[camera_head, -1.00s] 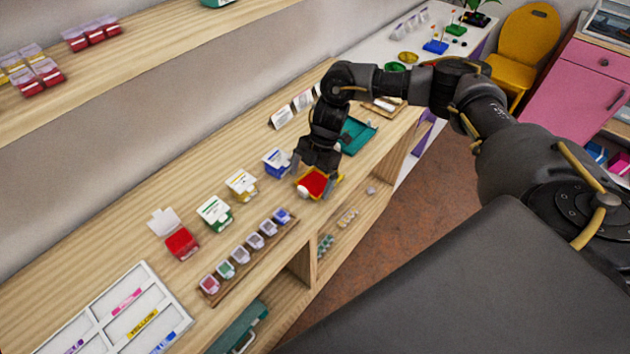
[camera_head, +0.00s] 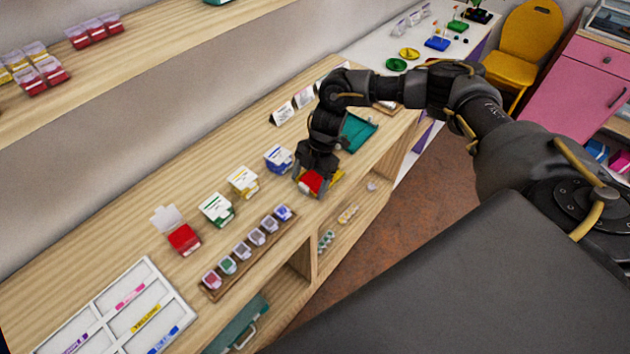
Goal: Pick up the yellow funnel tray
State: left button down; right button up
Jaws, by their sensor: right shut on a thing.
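The yellow funnel tray (camera_head: 336,177) is on the wooden shelf top, mostly hidden under my right gripper. Something red (camera_head: 311,182) shows in it. My right gripper (camera_head: 315,180) points down over the tray and is shut on it; the fingertips are partly hidden. I cannot tell whether the tray is clear of the wood. My left gripper is not in view.
Lidded boxes in blue (camera_head: 279,158), yellow (camera_head: 243,181), green (camera_head: 216,209) and red (camera_head: 181,236) stand in a row to the left. A wooden rack of small jars (camera_head: 248,250) lies in front. A teal tray (camera_head: 358,133) is behind my gripper.

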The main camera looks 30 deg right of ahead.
jog(key=shift+w+r+b, duration=0.1)
jog(key=shift+r+b, duration=0.45)
jog(key=shift+r, duration=0.05)
jog(key=s+d+r+b, duration=0.2)
jog(key=s+r+b, duration=0.2)
jog(key=s+r, duration=0.9)
jog(key=w+a+f+m+t, duration=0.2)
jog(key=w+a+m+t, duration=0.2)
jog(key=m, duration=0.6)
jog(key=w+a, duration=0.1)
jog(key=w, duration=0.1)
jog(key=shift+w+a+h, duration=0.3)
jog(key=shift+w+a, duration=0.05)
jog(key=shift+a, duration=0.05)
